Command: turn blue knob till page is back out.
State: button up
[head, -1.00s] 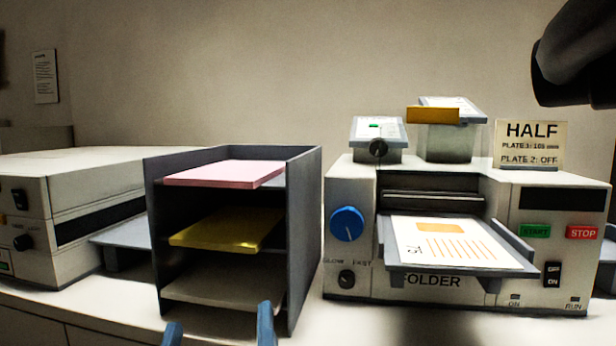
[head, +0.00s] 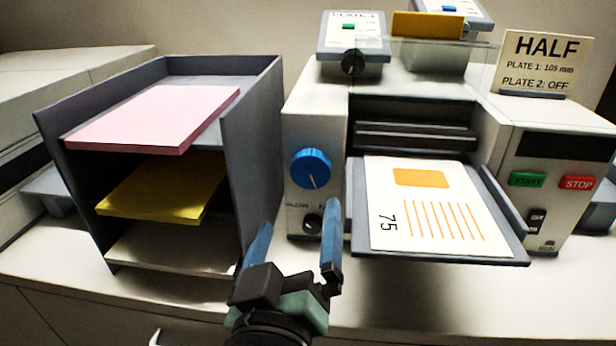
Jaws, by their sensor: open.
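The blue knob (head: 311,168) is on the front left of the folder machine (head: 300,110), with a thin pointer line on its face. A white page (head: 425,205) with an orange block, orange lines and the number 75 lies on the grey feed tray (head: 440,255) in front of the rollers (head: 415,135). Its far edge is near the rollers; I cannot tell whether any of it is under them. My gripper (head: 297,232) is open and empty, below and slightly left of the knob in the picture, apart from it. Its fingers point up toward the machine.
A dark sorter (head: 252,130) with pink, yellow and white paper stands left of the machine. A smaller black knob (head: 313,223) sits below the blue one. Green START (head: 527,179) and red STOP (head: 578,183) buttons are at the right. A HALF sign (head: 543,62) stands on top.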

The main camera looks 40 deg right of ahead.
aim_at(309, 172)
jog(key=p+x, duration=0.1)
jog(key=x, duration=1)
jog(key=shift+w, duration=0.1)
jog(key=c, duration=1.3)
jog(key=shift+m, duration=0.3)
